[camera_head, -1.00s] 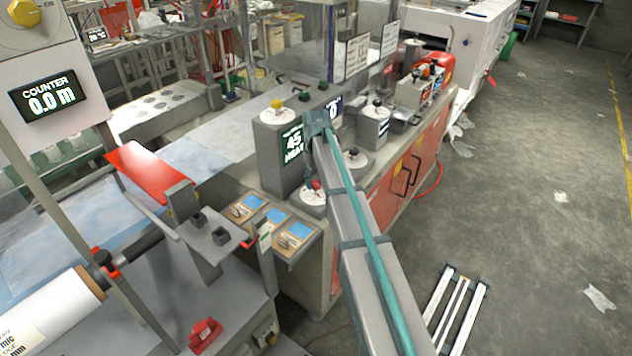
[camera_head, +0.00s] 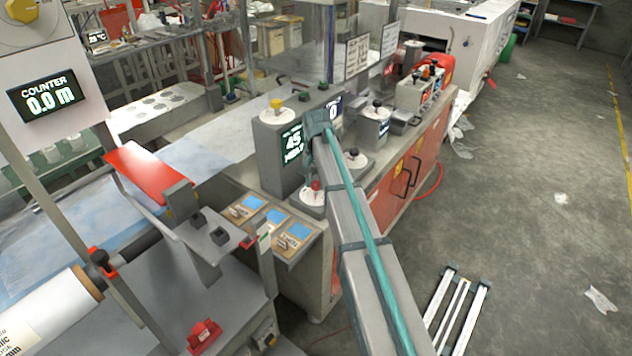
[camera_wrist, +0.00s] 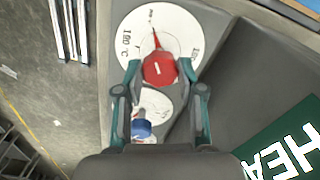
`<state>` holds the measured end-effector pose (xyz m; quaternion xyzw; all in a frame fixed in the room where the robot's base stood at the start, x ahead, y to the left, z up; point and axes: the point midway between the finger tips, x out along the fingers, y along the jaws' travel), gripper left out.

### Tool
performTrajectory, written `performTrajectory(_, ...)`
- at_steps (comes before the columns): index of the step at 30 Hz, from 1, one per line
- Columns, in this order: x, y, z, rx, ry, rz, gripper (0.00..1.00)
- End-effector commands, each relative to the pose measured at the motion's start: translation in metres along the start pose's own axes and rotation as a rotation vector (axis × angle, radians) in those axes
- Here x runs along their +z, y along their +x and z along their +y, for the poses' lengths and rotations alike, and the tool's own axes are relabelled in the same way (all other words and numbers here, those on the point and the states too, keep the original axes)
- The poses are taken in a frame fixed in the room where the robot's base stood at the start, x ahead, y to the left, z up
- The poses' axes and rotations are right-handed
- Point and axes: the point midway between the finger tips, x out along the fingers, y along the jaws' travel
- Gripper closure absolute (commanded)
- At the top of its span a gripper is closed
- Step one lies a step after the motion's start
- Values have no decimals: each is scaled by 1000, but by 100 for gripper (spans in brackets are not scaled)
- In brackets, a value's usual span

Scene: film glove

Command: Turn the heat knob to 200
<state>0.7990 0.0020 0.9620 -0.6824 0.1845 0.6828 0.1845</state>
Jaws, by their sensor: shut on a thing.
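The heat knob is a red knob (camera_wrist: 160,68) with a red pointer on a round white dial (camera_wrist: 190,22). In the wrist view my gripper (camera_wrist: 160,74) has a finger on each side of the knob and is shut on it. The pointer points up and slightly left in that view; one scale mark reads 180 °C. In the head view the red knob (camera_head: 316,185) sits at the foot of the grey control box, beside my arm. My fingers are mostly hidden there by my arm.
A second white dial with a blue-topped knob (camera_wrist: 143,128) lies close by in the wrist view. A yellow knob (camera_head: 277,104) stands on top of the grey box. Sample cards (camera_head: 272,220) lie left of the knob. The floor at right is mostly clear.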

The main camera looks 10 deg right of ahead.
Motion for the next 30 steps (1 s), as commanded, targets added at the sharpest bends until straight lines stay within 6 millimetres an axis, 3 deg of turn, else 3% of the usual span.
performTrajectory(16,-1,-1,0,-1,28,3,96)
performTrajectory(17,-1,-1,0,-1,28,3,57)
performTrajectory(20,-1,-1,0,-1,27,2,40)
performTrajectory(21,-1,-1,0,-1,27,2,36)
performTrajectory(30,0,-1,0,0,26,1,36)
